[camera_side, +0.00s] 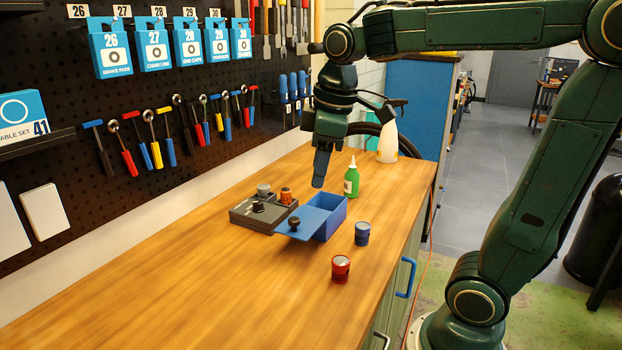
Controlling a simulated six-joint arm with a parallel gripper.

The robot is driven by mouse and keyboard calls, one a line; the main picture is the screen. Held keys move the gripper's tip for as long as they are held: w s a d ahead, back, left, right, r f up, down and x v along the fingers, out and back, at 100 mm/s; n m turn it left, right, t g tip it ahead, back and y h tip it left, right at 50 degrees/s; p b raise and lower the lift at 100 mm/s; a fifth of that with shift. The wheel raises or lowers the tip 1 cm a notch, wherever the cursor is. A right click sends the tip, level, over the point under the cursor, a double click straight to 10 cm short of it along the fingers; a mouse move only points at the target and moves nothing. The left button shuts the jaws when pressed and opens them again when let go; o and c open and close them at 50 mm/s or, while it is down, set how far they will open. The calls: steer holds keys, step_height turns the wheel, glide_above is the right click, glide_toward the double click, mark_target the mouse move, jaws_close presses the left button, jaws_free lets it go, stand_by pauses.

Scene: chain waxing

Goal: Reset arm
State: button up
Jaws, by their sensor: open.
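My gripper (320,168) points down above the far part of the wooden workbench (200,290). Its jaws are open, and I see nothing held in them. Below it stands a blue box (331,218) with a blue lid (303,222) that has a black knob; the lid lies slanted at the box's left side, and the inside is partly hidden. A green bottle (352,180) with a pale nozzle stands upright just right of my gripper. A grey tray (250,217) holds small knobbed pieces and an orange-topped piece (286,195).
A blue cup-like container (362,234) and a red one (340,268) stand on the bench right of the box. A white spray bottle (388,142) stands at the far end. A black pegboard (130,170) with tools runs along the left. The near bench is clear.

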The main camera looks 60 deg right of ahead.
steer(key=s+a+f+m+t, duration=0.1)
steer(key=s+a+f+m, duration=0.1)
steer(key=s, duration=0.3)
steer(key=s+a+f+m+t, duration=0.1)
steer(key=s+f+m+t, duration=0.1)
steer(key=s, duration=0.4)
steer(key=shift+a+f+m, duration=0.3)
steer(key=shift+a+m, duration=0.1)
steer(key=shift+m, duration=0.2)
